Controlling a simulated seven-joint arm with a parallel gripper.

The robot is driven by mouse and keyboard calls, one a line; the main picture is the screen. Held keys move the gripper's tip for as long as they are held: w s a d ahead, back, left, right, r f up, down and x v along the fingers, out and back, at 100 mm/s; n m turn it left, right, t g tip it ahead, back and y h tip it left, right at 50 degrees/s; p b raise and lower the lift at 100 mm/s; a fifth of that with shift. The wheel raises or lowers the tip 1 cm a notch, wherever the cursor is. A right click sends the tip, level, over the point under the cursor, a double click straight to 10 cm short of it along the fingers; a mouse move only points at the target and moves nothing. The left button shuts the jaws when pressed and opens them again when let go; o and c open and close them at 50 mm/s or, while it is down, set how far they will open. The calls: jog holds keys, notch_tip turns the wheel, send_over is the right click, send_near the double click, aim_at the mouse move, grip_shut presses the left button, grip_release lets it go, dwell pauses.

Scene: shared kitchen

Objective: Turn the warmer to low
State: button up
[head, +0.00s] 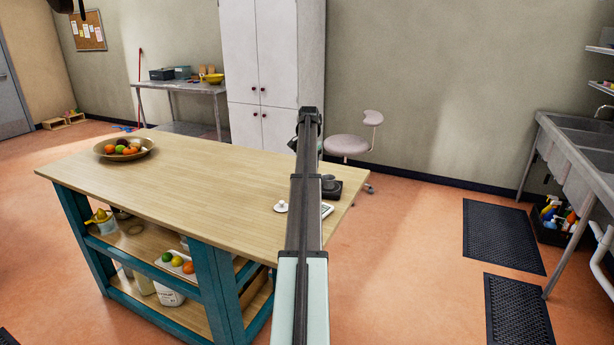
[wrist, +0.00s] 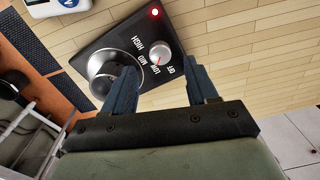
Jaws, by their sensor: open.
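The warmer (wrist: 128,42) is a flat black unit on the wooden top, partly behind my arm in the head view (head: 338,189). Its pale round knob (wrist: 158,50) has OFF, LOW, MID and HIGH printed around it. A small red mark on the knob faces the LOW and OFF side; I cannot tell exactly which. A red light (wrist: 155,12) glows at one corner. My gripper (wrist: 160,72) is open and empty, its fingers apart on either side of the label area near the knob. Contact is not clear. The head view hides the fingers.
A round metal vessel (wrist: 103,70) stands on the warmer close to the left finger. A white scale (head: 327,209) and a small white round item (head: 281,206) lie nearby. A fruit bowl (head: 104,150) is at the far left of the island (head: 205,185); the middle is clear.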

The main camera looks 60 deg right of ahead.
notch_tip(320, 180, up, 9)
jog(key=shift+s, duration=0.15)
dwell(0.7)
